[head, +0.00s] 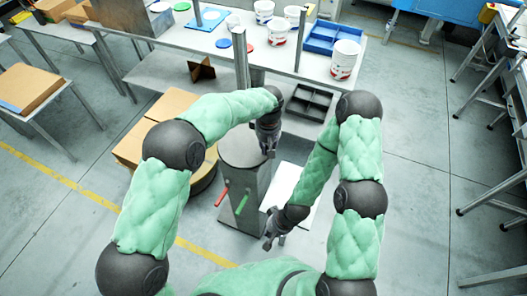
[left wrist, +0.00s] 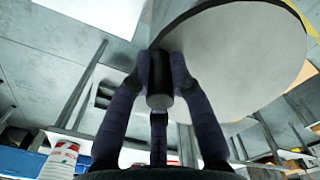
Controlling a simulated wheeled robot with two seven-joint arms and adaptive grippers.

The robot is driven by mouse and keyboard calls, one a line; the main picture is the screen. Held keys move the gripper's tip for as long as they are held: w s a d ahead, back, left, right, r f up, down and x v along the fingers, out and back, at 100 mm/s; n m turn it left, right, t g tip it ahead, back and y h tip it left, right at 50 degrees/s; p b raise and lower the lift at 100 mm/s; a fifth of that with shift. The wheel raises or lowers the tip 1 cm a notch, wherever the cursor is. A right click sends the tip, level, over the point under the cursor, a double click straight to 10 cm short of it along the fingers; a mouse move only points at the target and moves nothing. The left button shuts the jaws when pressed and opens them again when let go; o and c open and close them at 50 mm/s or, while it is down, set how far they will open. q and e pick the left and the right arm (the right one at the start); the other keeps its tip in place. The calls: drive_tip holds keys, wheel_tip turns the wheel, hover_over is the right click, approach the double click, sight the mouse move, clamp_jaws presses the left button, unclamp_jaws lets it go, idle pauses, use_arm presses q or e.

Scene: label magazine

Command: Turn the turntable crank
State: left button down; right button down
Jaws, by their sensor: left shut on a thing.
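The turntable (head: 238,150) is a round grey disc on top of a grey pedestal. In the left wrist view the disc (left wrist: 245,60) fills the upper right. A short dark cylindrical crank handle (left wrist: 160,88) stands at the disc's edge. My left gripper (left wrist: 160,80) is shut on this handle, with fingers on both sides of it. In the head view my left gripper (head: 268,150) is at the disc's right edge, and the handle there is hidden by it. My right gripper (head: 274,242) is low, right of the pedestal, open and empty.
A black divided tray (head: 308,103) and a table with white buckets (head: 345,60) are behind.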

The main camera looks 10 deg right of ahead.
use_arm(q)
drive_tip(key=w+n, duration=0.1)
drive_tip(key=w+d+n, duration=0.1)
drive_tip(key=n, duration=0.1)
drive_tip(key=w+n, duration=0.1)
drive_tip(key=shift+w+d+n, duration=0.15)
drive_tip(key=shift+d+n, duration=0.15)
drive_tip(key=shift+d, duration=0.05)
drive_tip(key=shift+w+d+n+p, duration=0.15)
drive_tip(key=shift+w+n+p, duration=0.25)
drive_tip(key=shift+w+n, duration=0.4)
drive_tip(key=w+n, duration=0.2)
drive_tip(key=n, duration=0.1)
drive_tip(key=shift+w+a+n+p, duration=0.15)
drive_tip(key=shift+w+n+p, duration=0.1)
drive_tip(key=shift+w+n, duration=0.3)
drive_tip(key=shift+w+a+n+p, duration=0.2)
drive_tip(key=shift+w+n, duration=0.2)
drive_tip(key=shift+n, duration=0.25)
drive_tip(key=shift+w+a+n, duration=0.25)
drive_tip(key=shift+w+n, duration=0.25)
drive_tip(key=shift+n, duration=0.15)
drive_tip(key=shift+w+a+n, duration=0.2)
drive_tip(key=shift+w+n, duration=0.25)
drive_tip(key=shift+n, duration=0.2)
drive_tip(key=shift+r, duration=0.1)
drive_tip(key=c, duration=1.1)
unclamp_jaws()
